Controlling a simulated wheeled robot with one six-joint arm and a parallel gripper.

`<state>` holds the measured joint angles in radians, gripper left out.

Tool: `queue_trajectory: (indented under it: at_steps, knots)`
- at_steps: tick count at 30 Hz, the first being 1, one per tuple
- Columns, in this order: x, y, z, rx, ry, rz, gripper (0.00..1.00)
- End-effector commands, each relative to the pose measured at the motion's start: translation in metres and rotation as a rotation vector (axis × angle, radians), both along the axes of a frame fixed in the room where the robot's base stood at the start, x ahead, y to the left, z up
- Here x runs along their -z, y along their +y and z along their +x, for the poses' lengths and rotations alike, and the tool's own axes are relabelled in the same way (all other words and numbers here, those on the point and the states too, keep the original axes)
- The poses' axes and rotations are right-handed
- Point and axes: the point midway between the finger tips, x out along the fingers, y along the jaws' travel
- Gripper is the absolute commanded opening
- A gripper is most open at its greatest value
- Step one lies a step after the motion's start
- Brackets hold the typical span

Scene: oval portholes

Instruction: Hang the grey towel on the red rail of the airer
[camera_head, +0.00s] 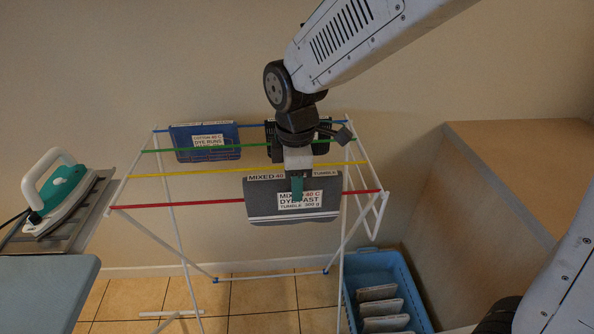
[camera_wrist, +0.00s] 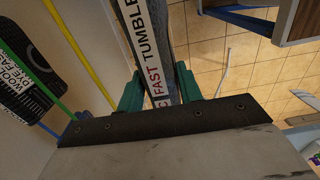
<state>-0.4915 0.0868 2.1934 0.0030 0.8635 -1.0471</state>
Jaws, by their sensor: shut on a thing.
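The grey towel (camera_head: 265,206) is folded, with a white label reading "MIXED 40 C DYE FAST". My gripper (camera_head: 298,186) is shut on its upper middle from above. In the wrist view, the towel's grey top with its label (camera_wrist: 164,80) sits between the green fingers of my gripper (camera_wrist: 160,90). The red rail (camera_head: 185,204) is the airer's front rail. It passes behind the towel in the head view and shows on both sides; the towel's top edge appears above the rail line. The rail's middle is hidden, so I cannot tell whether they touch.
A blue towel (camera_head: 205,142) and a dark towel, partly hidden by my arm, hang at the airer's blue rail. The green rail (camera_head: 200,148) and yellow rail (camera_head: 200,173) lie between. A blue crate (camera_head: 416,290) stands lower right, an iron (camera_head: 58,190) at left, a wooden cabinet (camera_head: 500,190) at right.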

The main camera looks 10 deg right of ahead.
Motion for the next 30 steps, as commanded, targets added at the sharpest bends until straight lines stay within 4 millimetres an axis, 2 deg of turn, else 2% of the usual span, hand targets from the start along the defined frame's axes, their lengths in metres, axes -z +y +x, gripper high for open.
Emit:
queue_trajectory:
  at_steps: [13, 28, 29, 30]
  knots:
    - [0.032, 0.000, 0.000, 0.000, 0.000, 0.000, 0.00]
    - [0.039, 0.000, 0.000, 0.000, -0.001, 0.000, 0.00]
    - [0.039, 0.000, 0.000, 0.000, -0.001, 0.000, 0.41]
    - [0.039, 0.000, 0.000, 0.000, -0.001, 0.000, 0.52]
